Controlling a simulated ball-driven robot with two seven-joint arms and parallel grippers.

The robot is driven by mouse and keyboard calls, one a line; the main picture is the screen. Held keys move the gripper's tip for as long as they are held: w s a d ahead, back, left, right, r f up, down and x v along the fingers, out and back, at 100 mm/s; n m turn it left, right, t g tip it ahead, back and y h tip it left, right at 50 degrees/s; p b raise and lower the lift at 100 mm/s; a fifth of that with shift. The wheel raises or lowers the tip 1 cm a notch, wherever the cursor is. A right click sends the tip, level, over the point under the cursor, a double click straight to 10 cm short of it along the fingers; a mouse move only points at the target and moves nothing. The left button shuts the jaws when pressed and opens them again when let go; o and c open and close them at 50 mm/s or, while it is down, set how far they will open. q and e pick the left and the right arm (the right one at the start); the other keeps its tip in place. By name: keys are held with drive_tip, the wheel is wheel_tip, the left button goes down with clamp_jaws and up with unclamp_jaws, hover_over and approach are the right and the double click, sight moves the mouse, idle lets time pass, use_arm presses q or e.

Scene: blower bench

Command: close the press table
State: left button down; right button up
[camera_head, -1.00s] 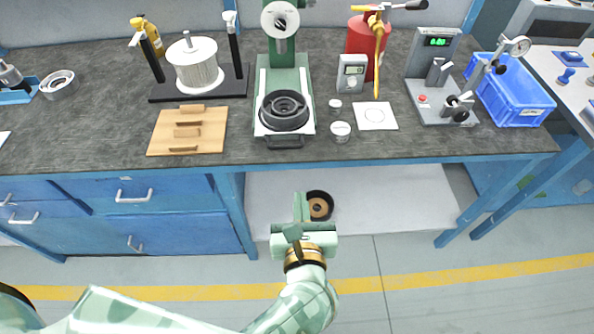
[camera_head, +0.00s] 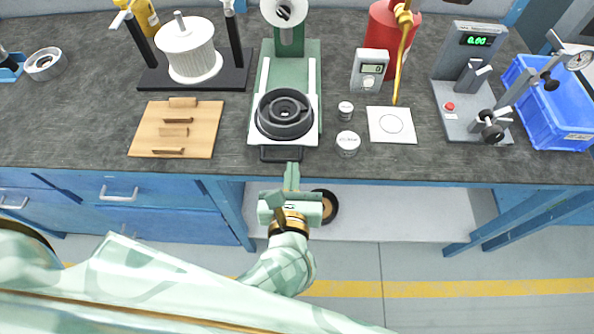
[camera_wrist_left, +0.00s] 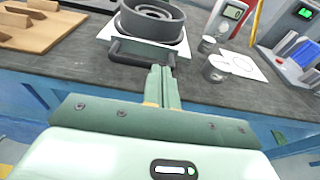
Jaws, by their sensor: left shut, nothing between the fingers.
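The press (camera_head: 291,60) is a green machine with a column at the back of the bench. Its white sliding table (camera_head: 256,141) sits on rails, pulled toward the front edge, with a dark handle (camera_head: 281,154) at its front. A dark ringed part (camera_head: 284,115) rests on the table. My left gripper (camera_head: 292,170) is shut and empty, just in front of and below the handle in the head view. In the left wrist view the fingertips (camera_wrist_left: 160,72) are close to the handle (camera_wrist_left: 142,54); I cannot tell if they touch. My right gripper is out of view.
A wooden board (camera_head: 176,130) lies left of the press. Small tins (camera_head: 347,143), a white card (camera_head: 391,125) and a grey meter (camera_head: 368,71) are at its right. A gauge stand (camera_head: 467,85) and blue crate (camera_head: 560,105) are farther right.

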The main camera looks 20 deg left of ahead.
sight(294, 120)
use_arm(q)
drive_tip(key=r+x, duration=0.1)
drive_tip(key=x, duration=0.8)
drive_tip(key=r+x, duration=0.1)
drive_tip(key=x, duration=0.4)
drive_tip(key=shift+w+a+r+b, duration=0.15)
drive_tip(key=shift+w+r+b, duration=0.15)
drive_tip(key=shift+w+b, duration=0.1)
drive_tip(key=shift+w+a+r, duration=0.1)
drive_tip(key=shift+r, duration=0.1)
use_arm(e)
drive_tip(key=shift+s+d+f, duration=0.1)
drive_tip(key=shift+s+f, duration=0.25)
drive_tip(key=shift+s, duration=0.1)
use_arm(q)
drive_tip(key=shift+r, duration=0.15)
